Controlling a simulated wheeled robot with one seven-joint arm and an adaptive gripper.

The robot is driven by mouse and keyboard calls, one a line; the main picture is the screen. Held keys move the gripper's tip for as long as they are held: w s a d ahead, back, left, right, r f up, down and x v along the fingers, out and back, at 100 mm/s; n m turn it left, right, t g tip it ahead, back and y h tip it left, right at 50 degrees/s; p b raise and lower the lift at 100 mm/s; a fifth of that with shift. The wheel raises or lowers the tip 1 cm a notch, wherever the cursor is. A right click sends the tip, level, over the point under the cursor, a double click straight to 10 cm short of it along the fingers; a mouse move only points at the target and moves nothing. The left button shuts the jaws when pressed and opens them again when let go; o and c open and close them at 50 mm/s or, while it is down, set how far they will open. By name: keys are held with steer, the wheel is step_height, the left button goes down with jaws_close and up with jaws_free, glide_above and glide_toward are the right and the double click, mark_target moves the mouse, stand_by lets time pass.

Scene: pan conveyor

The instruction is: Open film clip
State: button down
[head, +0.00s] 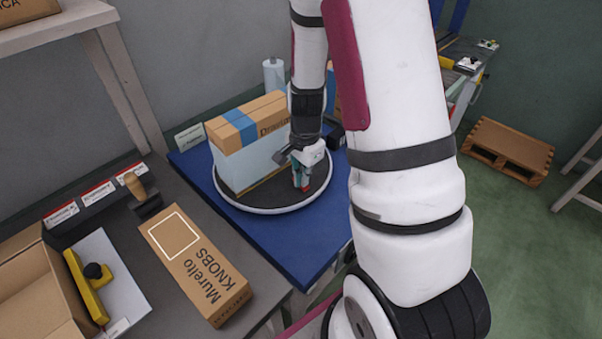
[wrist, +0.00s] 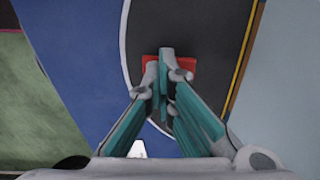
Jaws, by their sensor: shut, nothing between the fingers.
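My gripper (head: 303,184) points down at the front right of a dark turntable, beside a wrapped carton. Its teal-sided fingers are together in the wrist view (wrist: 166,72), with nothing seen between them. A small red piece (wrist: 183,66), which may be the film clip, shows right behind and under the fingertips. The fingers cover part of it, and I cannot tell whether they touch it or whether it is open. In the head view only a bit of red shows at the fingertips. The carton (head: 248,137) stands upright, with pale film around its lower part and blue tape on top.
The round turntable (head: 228,201) sits on a blue platform (head: 270,238). A pale film roll (head: 273,75) stands behind the carton. A bench at left holds a Murello knobs box (head: 195,262), a stamp (head: 138,190) and a yellow tape tool (head: 88,285). A pallet (head: 505,150) lies at right.

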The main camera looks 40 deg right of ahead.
steer(key=shift+s+a+f, duration=0.15)
steer(key=shift+s+f, duration=0.3)
steer(key=shift+s, duration=0.15)
steer(key=shift+w, duration=0.25)
steer(key=shift+w+a+r, duration=0.1)
steer(key=shift+w, duration=0.5)
steer(key=shift+r, duration=0.45)
step_height(320, 180, up, 14)
steer(key=s+p, duration=0.1)
steer(key=p, duration=0.2)
steer(key=shift+s+d+p, duration=0.2)
steer(key=shift+d+p, duration=0.05)
steer(key=shift+p, duration=0.1)
steer(key=shift+f, duration=0.1)
